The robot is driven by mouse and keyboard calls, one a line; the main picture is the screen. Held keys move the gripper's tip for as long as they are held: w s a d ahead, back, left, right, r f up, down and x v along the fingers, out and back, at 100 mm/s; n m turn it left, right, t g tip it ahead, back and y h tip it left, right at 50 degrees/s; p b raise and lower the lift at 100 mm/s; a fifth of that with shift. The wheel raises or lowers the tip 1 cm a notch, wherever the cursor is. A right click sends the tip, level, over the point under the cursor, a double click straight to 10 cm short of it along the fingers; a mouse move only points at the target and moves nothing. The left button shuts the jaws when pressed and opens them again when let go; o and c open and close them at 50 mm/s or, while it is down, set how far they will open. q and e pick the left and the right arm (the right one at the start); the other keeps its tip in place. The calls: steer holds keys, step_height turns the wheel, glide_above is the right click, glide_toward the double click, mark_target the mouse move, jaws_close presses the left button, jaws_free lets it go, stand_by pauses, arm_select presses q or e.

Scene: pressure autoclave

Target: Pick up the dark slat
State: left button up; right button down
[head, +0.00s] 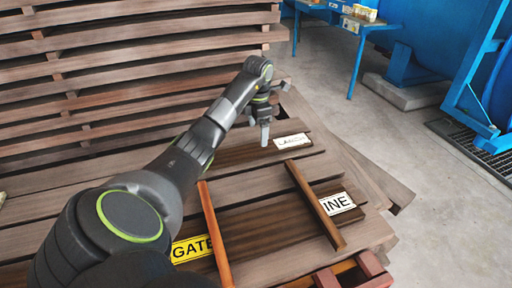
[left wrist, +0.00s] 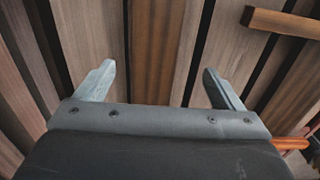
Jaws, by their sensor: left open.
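The dark slat (head: 313,203) is a thin brown stick lying across the planks in the head view, to the right of a more orange slat (head: 214,235). My left gripper (head: 264,136) is over the planks, beyond and left of the dark slat's far end, apart from it. In the left wrist view my left gripper (left wrist: 160,85) is open, with only planks showing between its fingers. A brown stick end (left wrist: 284,22), seemingly the dark slat, shows at top right there, outside the fingers. An orange stick (left wrist: 290,143) shows at lower right. My right gripper is not in view.
Stacked planks (head: 110,182) form the surface, with gaps between boards. Labels reading "INE" (head: 337,204) and "GATE" (head: 190,249) lie on it, plus a white label (head: 293,141) near my gripper. A reddish wooden piece (head: 371,266) sits at the front.

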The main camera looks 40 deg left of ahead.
mark_target(256, 149)
arm_select(q)
step_height(256, 149, down, 2)
steer(key=shift+f+b, duration=0.2)
steer(key=shift+b, duration=0.55)
steer(key=shift+f, duration=0.1)
steer(key=f+p, duration=0.1)
steer(key=f, duration=0.1)
steer(key=a+f+p, duration=0.1)
steer(key=f, duration=0.1)
steer(key=shift+f+p, duration=0.1)
steer(key=shift+p, duration=0.2)
steer(key=shift+d+f, duration=0.1)
steer(key=shift+f, duration=0.2)
steer(key=c, duration=1.3)
steer(key=shift+w, duration=0.1)
steer(key=shift+c, duration=0.3)
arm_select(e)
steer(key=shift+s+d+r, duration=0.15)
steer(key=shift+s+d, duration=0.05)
